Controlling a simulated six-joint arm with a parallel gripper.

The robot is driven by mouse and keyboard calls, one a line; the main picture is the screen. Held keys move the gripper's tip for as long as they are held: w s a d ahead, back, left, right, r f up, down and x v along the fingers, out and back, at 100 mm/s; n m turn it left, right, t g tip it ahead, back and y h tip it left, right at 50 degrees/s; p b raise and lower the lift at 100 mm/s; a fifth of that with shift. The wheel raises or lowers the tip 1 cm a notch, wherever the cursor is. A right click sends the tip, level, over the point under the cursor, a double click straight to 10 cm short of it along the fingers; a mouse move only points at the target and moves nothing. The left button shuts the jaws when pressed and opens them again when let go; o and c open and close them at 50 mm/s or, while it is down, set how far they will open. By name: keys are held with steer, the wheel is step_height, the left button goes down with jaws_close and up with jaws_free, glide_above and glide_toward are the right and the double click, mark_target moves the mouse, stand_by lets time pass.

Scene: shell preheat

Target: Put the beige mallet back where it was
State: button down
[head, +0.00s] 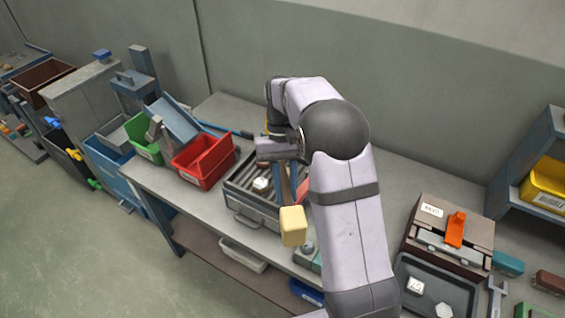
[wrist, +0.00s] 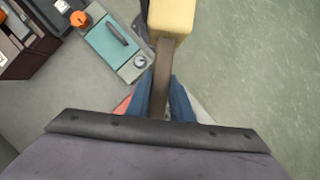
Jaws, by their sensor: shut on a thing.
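The beige mallet has a pale yellow-beige block head (head: 293,225) and a brown handle. My gripper (head: 285,184) is shut on the handle, with the head pointing toward the front edge of the bench. In the wrist view the blue fingers of my gripper (wrist: 161,98) sit on both sides of the brown handle (wrist: 161,72). The beige head (wrist: 171,17) shows at the top of that view, beyond the fingertips. The mallet appears held above the bench front, clear of any surface. The upper end of the handle is hidden by my gripper.
A grey drawer tray (head: 250,218) stands behind and left of the mallet, with a red bin (head: 203,160) and green bin (head: 141,132) further left. A teal device with a dial (wrist: 108,42) lies close by. A brown box (head: 420,208) and dark tray (head: 408,275) stand right.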

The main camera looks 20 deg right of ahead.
steer(key=w+d+r+m+t+y+p, duration=0.1)
steer(key=w+d+r+m+t, duration=0.2)
steer(key=d+m, duration=0.45)
steer(key=w+d+r+m+t+y, duration=0.1)
steer(key=w+d+r+m+y, duration=0.1)
steer(key=w+d+m, duration=0.45)
steer(key=w+d+r+m+t+y+p, duration=0.1)
steer(key=w+d+r+m+t, duration=0.15)
steer(key=d+m, duration=0.55)
steer(key=s+d+f+m+h+b, duration=0.1)
steer(key=s+d+f+m+b, duration=0.15)
steer(key=d+f, duration=0.3)
steer(key=s+d+f+m+b, duration=0.1)
steer(key=s+d+f, duration=0.3)
steer(key=f, duration=0.2)
steer(key=s+a+f+n+b, duration=0.2)
steer(key=s+a+f+n, duration=0.2)
steer(key=f, duration=0.7)
steer(key=s+a, duration=0.2)
steer(key=shift+s+a+f+y, duration=0.15)
steer(key=shift+a+f+y, duration=0.15)
steer(key=shift+f+g, duration=0.15)
steer(key=shift+g, duration=0.1)
steer(key=shift+f+b, duration=2.95)
steer(key=shift+f, duration=0.3)
steer(key=shift+f+b, duration=0.3)
steer(key=shift+f, duration=0.25)
